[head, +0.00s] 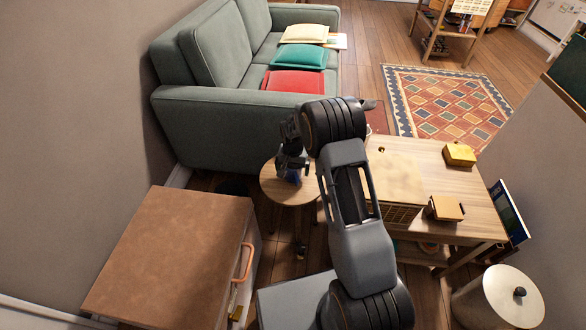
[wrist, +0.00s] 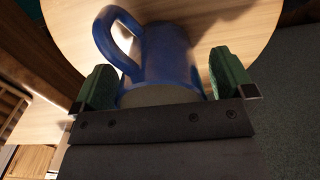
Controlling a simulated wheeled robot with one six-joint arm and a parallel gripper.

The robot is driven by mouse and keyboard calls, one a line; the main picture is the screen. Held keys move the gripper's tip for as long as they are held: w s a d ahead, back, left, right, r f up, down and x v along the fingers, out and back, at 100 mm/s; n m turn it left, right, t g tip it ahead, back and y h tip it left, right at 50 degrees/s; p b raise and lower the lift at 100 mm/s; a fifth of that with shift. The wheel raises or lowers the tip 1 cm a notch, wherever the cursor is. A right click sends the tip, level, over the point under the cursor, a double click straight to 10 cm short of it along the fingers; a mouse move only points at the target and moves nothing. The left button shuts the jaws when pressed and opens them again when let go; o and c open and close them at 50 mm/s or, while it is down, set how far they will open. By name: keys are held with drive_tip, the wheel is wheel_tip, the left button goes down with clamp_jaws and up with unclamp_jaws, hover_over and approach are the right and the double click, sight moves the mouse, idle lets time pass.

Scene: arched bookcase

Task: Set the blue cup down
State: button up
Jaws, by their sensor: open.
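The blue cup (wrist: 170,58) is between the two green-padded fingers of my gripper (wrist: 163,82) in the wrist view. The fingers are open, one on each side of the cup. The cup's handle (wrist: 118,38) points to the upper left. The cup is at the small round wooden table (wrist: 75,25), which fills the background there. In the head view the cup (head: 293,178) is a small blue patch below my gripper (head: 291,170), over the round table (head: 277,195). My gripper hides most of it.
A grey-green sofa (head: 215,125) with several cushions stands behind the round table. A brown-topped cabinet (head: 165,250) is at the front left. A wooden table (head: 430,205) with a woven box and small yellow items is on the right. A round white bin (head: 495,305) is at the lower right.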

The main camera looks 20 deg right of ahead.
drive_tip(key=s+r+n+p, duration=0.1)
drive_tip(key=s+r+p, duration=0.1)
drive_tip(key=r, duration=0.7)
drive_tip(key=s+r+p, duration=0.2)
drive_tip(key=r, duration=0.8)
drive_tip(key=s+r+n+t, duration=0.1)
drive_tip(key=s+r+n, duration=0.1)
drive_tip(key=s, duration=0.9)
drive_tip(key=s+r+n+t, duration=0.1)
drive_tip(key=s+r, duration=0.4)
drive_tip(key=s, duration=0.6)
drive_tip(key=shift+d+r+n+t, duration=0.2)
drive_tip(key=shift+r+n+t, duration=0.1)
drive_tip(key=shift+n+t, duration=0.15)
drive_tip(key=shift+s+r, duration=0.1)
wheel_tip(320, 180, up, 30)
drive_tip(key=p, duration=2.8)
drive_tip(key=shift+s+p, duration=0.2)
drive_tip(key=shift+p, duration=0.1)
